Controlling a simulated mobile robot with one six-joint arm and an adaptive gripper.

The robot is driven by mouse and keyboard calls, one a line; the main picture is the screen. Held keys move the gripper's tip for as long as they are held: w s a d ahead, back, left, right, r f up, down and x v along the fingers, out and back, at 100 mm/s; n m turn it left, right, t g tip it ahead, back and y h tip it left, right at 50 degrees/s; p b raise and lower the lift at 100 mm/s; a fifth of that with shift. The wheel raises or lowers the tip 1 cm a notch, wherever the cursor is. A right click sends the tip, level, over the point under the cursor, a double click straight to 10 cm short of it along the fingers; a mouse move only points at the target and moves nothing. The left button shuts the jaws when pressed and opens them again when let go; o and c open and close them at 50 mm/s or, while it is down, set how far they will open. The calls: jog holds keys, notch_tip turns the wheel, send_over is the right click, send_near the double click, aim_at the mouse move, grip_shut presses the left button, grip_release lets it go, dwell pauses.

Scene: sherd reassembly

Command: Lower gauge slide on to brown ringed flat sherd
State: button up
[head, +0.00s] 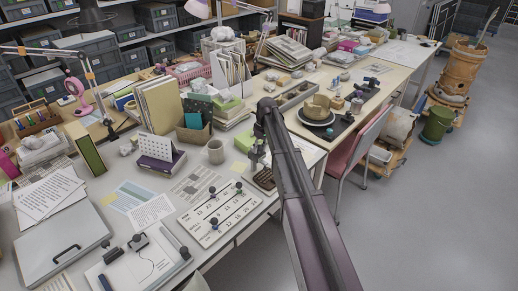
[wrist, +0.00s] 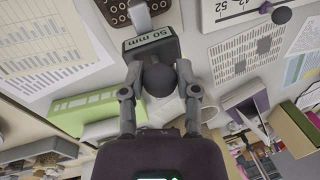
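My gripper (wrist: 157,88) is shut on the dark round knob of a gauge slide (wrist: 152,48), a grey block marked "50 mm". A pale metal tongue runs from the block over a dark brown piece with pale rings (wrist: 118,12), at the top edge of the wrist view, partly cut off. This looks like the brown ringed flat sherd; it also shows in the head view (head: 265,180), on the bench below my gripper (head: 258,150). Whether the slide touches the sherd, I cannot tell. In the head view my arm hides part of this spot.
A white number board (head: 218,211) with several dark knobs lies left of the sherd. A grey mug (head: 216,152) and a box of folders (head: 194,130) stand behind. A pink chair (head: 352,148) is at right. Printed sheets lie around on the bench.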

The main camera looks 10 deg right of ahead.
aim_at(259, 154)
jog(key=shift+f+b, duration=1.95)
jog(key=shift+f, duration=0.05)
grip_shut()
jog(key=shift+s+a, duration=0.1)
jog(key=o, duration=1)
grip_release()
jog(key=shift+o, duration=0.2)
jog(key=shift+r, duration=0.2)
